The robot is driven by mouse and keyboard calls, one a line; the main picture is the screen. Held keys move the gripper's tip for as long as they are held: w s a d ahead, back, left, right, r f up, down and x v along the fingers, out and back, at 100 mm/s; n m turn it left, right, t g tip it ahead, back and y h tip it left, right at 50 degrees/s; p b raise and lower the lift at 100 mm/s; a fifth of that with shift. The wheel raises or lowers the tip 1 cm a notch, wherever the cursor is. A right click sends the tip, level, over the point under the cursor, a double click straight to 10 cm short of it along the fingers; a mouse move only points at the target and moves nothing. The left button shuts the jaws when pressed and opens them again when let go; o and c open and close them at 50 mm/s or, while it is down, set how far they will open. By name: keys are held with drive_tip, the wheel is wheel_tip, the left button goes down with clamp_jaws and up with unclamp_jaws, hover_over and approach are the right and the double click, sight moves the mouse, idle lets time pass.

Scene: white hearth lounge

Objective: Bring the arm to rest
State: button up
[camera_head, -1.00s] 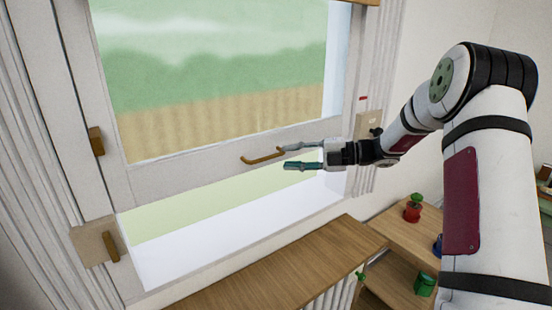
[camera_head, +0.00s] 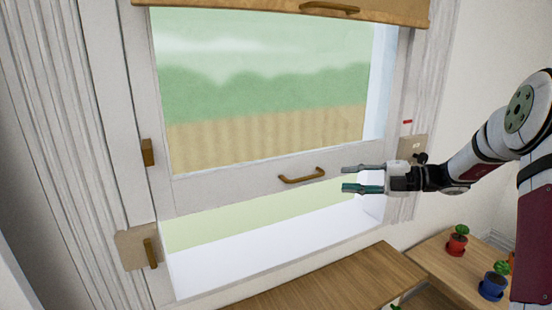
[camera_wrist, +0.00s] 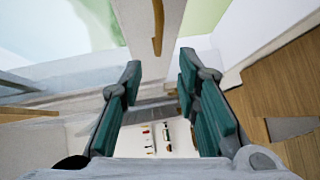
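My gripper (camera_head: 352,179) is open and empty in the head view. It points left in front of the window, a little right of the curved brass sash handle (camera_head: 302,176) and apart from it. My arm reaches in from the right edge of that view. In the wrist view, the two teal finger pads of my gripper (camera_wrist: 162,105) stand wide apart with nothing between them. The brass handle also shows beyond them in the wrist view (camera_wrist: 157,28). The window sash (camera_head: 230,192) is raised, with an open gap above the white sill.
A wooden cabinet top (camera_head: 345,279) lies below the window. To its right a lower wooden shelf (camera_head: 436,256) bears a red potted plant (camera_head: 457,243) and a blue one (camera_head: 492,284). A switch plate (camera_head: 412,146) is behind my wrist.

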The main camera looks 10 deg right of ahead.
drive_tip(key=s+a+r+n+g+h, duration=0.2)
drive_tip(key=s+a+n+g+h, duration=0.15)
drive_tip(key=s+a+n, duration=0.5)
drive_tip(key=s+a+r+n+g+h, duration=0.2)
drive_tip(key=s+a+n+h, duration=0.3)
drive_tip(key=s+n, duration=0.6)
drive_tip(key=s+d+n+t+h, duration=0.1)
drive_tip(key=s+n+h, duration=0.2)
drive_tip(key=s+n, duration=0.5)
drive_tip(key=s+d+f+n+t+h, duration=0.1)
drive_tip(key=s+d+n+t+h, duration=0.1)
drive_tip(key=s+n, duration=0.6)
drive_tip(key=n+h, duration=0.1)
drive_tip(key=n, duration=0.6)
drive_tip(key=shift+s+d, duration=0.15)
drive_tip(key=shift+s, duration=0.2)
